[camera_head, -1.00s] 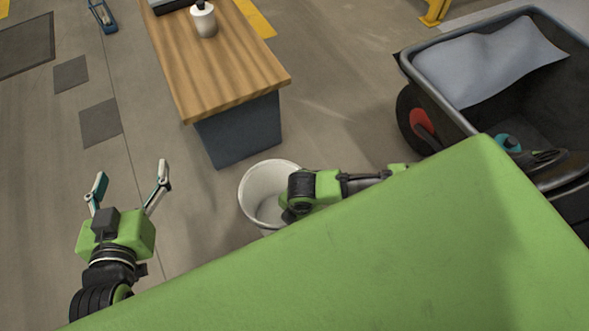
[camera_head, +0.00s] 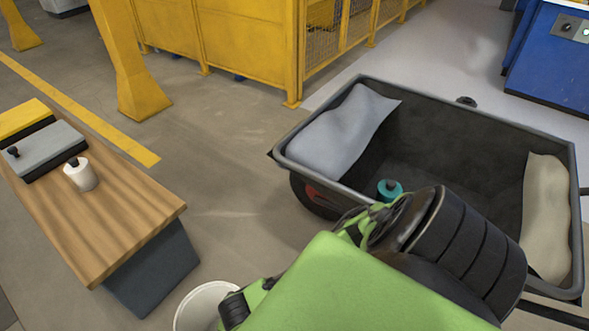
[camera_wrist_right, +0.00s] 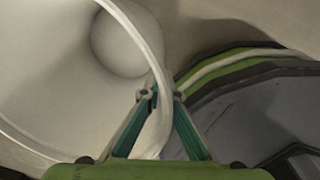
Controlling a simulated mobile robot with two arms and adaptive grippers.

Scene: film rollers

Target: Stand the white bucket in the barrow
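The white bucket (camera_head: 200,303) shows at the bottom edge of the head view, partly hidden by my green body and cut off below. It is outside the barrow, to its left; I cannot tell whether it touches the floor. In the right wrist view, the bucket (camera_wrist_right: 50,75) fills the left side. My right gripper (camera_wrist_right: 161,96) has its fingers on both sides of the bucket's rim and is shut on it. The dark grey barrow (camera_head: 450,128) stands at the right of the head view. My left gripper is out of view.
In the barrow are a grey sack (camera_head: 340,130), a beige sack (camera_head: 545,215) and a teal-topped object (camera_head: 389,190); dark floor between them is partly bare. A wooden bench (camera_head: 110,215) with a white bottle (camera_head: 80,175) stands left. Yellow fencing (camera_head: 245,50) is behind.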

